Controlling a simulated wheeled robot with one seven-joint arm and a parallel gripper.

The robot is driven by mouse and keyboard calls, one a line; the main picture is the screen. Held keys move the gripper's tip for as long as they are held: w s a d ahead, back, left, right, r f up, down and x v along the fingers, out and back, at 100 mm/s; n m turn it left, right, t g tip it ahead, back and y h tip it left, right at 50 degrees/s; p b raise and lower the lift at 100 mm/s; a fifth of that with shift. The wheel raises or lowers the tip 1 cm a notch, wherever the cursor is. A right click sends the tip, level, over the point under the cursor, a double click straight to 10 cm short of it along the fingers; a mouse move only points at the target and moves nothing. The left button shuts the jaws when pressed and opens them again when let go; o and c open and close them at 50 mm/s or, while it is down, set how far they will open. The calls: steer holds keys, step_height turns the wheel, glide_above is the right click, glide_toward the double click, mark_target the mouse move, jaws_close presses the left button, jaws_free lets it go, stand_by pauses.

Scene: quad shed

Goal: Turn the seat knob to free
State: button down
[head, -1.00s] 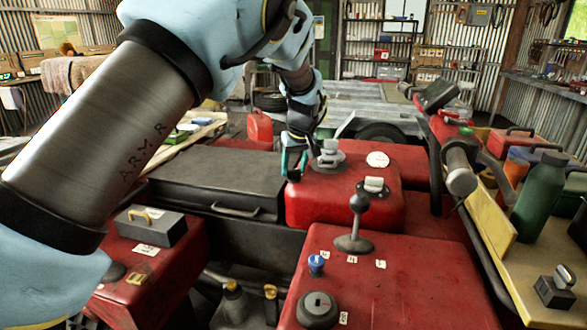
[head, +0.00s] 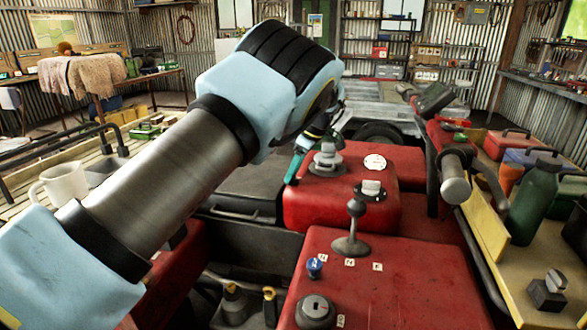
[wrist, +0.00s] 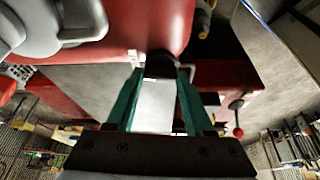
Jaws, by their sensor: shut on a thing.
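My gripper (head: 292,180) shows in the head view as a teal finger pointing down at the left edge of the red seat-like block (head: 345,215). In the wrist view, its two teal fingers (wrist: 160,72) are closed around a dark, knob-like piece (wrist: 160,62) at the front edge of the red surface (wrist: 150,25). This appears to be the seat knob; its marks and setting cannot be read. My finger and arm hide it in the head view. A pale flat patch shows between the fingers lower down.
A ball-topped lever (head: 354,225) stands in front. A handlebar grip (head: 455,175) is at right, and a white mug (head: 62,183) at left.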

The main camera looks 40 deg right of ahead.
steer(key=shift+n, duration=0.6)
steer(key=shift+c, duration=1.4)
jaws_free()
steer(key=shift+d+r, duration=0.1)
steer(key=b+v, duration=0.1)
steer(key=v, duration=0.9)
steer(key=shift+d+r+b, duration=0.25)
steer(key=shift+r+b, duration=0.05)
steer(key=shift+b, duration=0.05)
